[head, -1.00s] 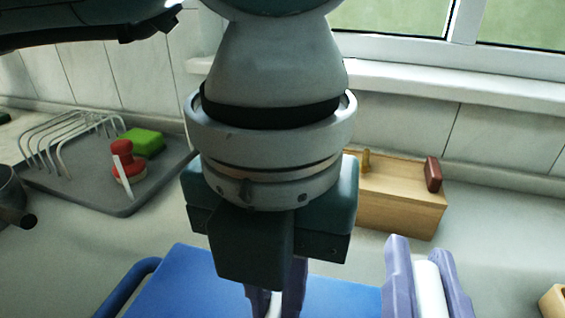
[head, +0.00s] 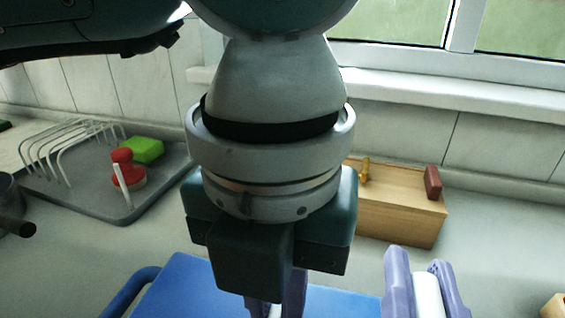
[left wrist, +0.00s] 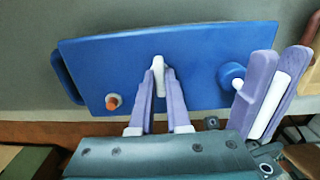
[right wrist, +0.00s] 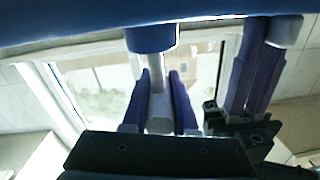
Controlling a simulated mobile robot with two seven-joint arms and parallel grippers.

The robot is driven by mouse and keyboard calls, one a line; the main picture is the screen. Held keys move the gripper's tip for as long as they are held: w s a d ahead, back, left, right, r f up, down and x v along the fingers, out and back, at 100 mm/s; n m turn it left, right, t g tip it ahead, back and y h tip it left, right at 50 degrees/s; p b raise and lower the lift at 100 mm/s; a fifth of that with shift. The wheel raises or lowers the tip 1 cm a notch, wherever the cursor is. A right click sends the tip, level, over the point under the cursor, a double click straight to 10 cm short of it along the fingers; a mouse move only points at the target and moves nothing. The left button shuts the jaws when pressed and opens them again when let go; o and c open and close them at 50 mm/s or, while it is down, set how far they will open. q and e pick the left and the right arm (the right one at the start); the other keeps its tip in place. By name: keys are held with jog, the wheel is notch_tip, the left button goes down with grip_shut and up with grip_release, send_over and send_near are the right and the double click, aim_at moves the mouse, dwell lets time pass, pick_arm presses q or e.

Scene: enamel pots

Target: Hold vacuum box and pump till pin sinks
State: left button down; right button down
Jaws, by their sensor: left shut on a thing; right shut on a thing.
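The blue vacuum box (head: 175,290) shows at the bottom of the head view, mostly below its edge. In the left wrist view its blue top (left wrist: 205,55) carries a white handle, an orange pin (left wrist: 111,103) in a white ring, and a blue pump cylinder (left wrist: 231,76). The pin sticks up out of its ring. My left gripper (left wrist: 158,82) is shut on the white handle (left wrist: 158,64). My right gripper (head: 425,270) is shut on the white pump handle (head: 428,295). In the right wrist view the pump handle (right wrist: 160,110) sits between its fingers, in line with the blue cylinder (right wrist: 152,37).
A grey tray (head: 75,195) at the left holds a wire rack, a green block (head: 146,150) and a red-and-white brush-like thing (head: 128,176). A wooden box (head: 400,215) with a dark red block (head: 432,183) stands behind, near the wall.

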jog(key=shift+f, duration=1.4)
grip_release()
jog(key=shift+v, duration=3.5)
jog(key=shift+s, duration=0.1)
jog(key=v, duration=1.2)
